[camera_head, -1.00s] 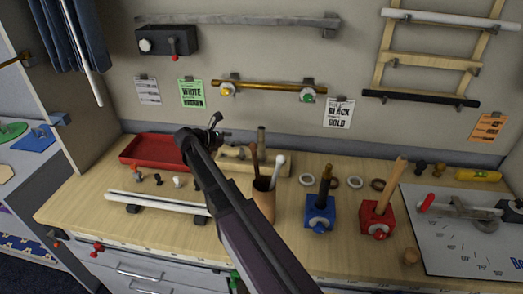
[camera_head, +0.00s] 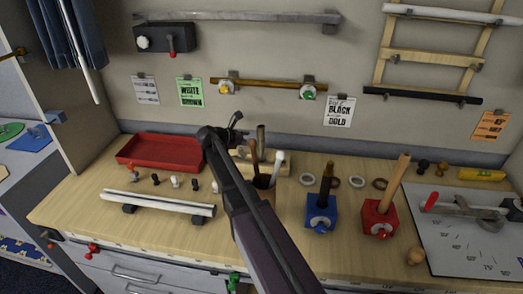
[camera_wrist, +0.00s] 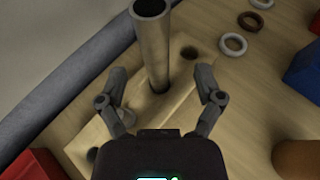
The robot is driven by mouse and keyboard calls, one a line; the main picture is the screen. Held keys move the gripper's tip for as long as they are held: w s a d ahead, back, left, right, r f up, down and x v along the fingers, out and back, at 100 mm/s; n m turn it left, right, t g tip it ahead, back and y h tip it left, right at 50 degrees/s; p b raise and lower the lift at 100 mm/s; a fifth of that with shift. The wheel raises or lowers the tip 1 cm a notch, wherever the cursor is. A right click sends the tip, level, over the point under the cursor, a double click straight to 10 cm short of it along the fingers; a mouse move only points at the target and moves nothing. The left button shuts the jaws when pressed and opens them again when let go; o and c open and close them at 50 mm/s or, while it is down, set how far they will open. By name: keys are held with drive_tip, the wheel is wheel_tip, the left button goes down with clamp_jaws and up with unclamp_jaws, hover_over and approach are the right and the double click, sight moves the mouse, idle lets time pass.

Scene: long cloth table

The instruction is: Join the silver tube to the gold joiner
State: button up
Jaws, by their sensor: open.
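A grey metallic-looking tube, seemingly the silver tube (camera_wrist: 152,45), stands upright in a hole of a light wooden block (camera_wrist: 188,72). It also shows in the head view (camera_head: 261,137), behind my arm. My gripper (camera_wrist: 162,80) is open and empty, its two fingers on either side of the tube's lower part in the wrist view, with no clear contact. In the head view my gripper (camera_head: 234,126) is dark and partly hidden by my arm. Several small joiners lie left of my arm, including a copper-orange one (camera_head: 133,173); I cannot tell which is gold.
A red tray (camera_head: 160,152) lies at the back left. Pale tubes (camera_head: 160,203) rest on supports in front. A brown cup (camera_head: 266,190) with tools stands beside my arm. A blue vise (camera_head: 320,215) and red vise (camera_head: 381,218) hold upright rods to the right. Rings lie behind them.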

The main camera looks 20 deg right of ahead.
sight(258, 138)
drive_tip(key=shift+d, duration=0.15)
drive_tip(key=x, duration=0.1)
drive_tip(key=b+x, duration=0.1)
drive_tip(key=x, duration=0.1)
drive_tip(key=shift+w+d+f, duration=0.15)
drive_tip(key=shift+w, duration=0.15)
drive_tip(key=shift+b+x, duration=0.4)
drive_tip(key=shift+x, duration=0.4)
clamp_jaws()
